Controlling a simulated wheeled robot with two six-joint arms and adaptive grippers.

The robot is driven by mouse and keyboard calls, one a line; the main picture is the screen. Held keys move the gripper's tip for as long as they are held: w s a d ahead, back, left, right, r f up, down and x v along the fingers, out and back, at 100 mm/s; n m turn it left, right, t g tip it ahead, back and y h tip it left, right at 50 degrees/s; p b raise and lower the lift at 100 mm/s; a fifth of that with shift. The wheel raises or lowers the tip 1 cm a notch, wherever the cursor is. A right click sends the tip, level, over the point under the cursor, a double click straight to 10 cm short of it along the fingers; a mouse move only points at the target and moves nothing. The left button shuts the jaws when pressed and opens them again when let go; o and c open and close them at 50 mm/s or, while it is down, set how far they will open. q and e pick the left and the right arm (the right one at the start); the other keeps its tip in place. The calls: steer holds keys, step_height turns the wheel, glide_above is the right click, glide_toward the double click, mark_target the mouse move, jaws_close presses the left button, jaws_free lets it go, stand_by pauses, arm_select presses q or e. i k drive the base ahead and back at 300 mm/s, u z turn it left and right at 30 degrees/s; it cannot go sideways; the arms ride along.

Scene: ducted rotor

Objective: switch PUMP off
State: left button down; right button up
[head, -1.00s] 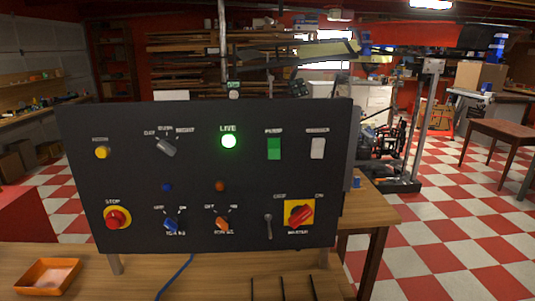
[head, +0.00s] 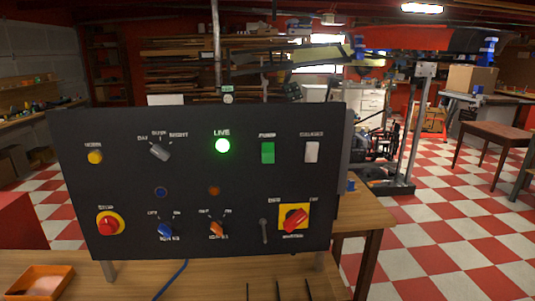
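A dark control panel (head: 190,240) stands upright on metal legs on a wooden table in the head view. The PUMP switch (head: 268,153) is a green rectangular rocker under its label in the panel's upper right half. Its tilt is too small to tell. A white rocker (head: 311,152) sits to its right under a blurred label. A round green LIVE lamp (head: 222,146) glows to its left. Neither of my grippers shows in the head view.
The panel also bears a red stop button (head: 109,224), a red rotary switch (head: 293,219) on yellow, a toggle lever (head: 264,231) and several knobs. An orange tray (head: 40,281) lies at front left. A wooden table (head: 495,140) stands at right on open checkered floor.

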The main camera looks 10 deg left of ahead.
mark_target(268, 148)
steer(key=k, duration=1.35)
steer(key=z, duration=0.8)
steer(key=i, duration=1.9)
steer(key=u, duration=0.8)
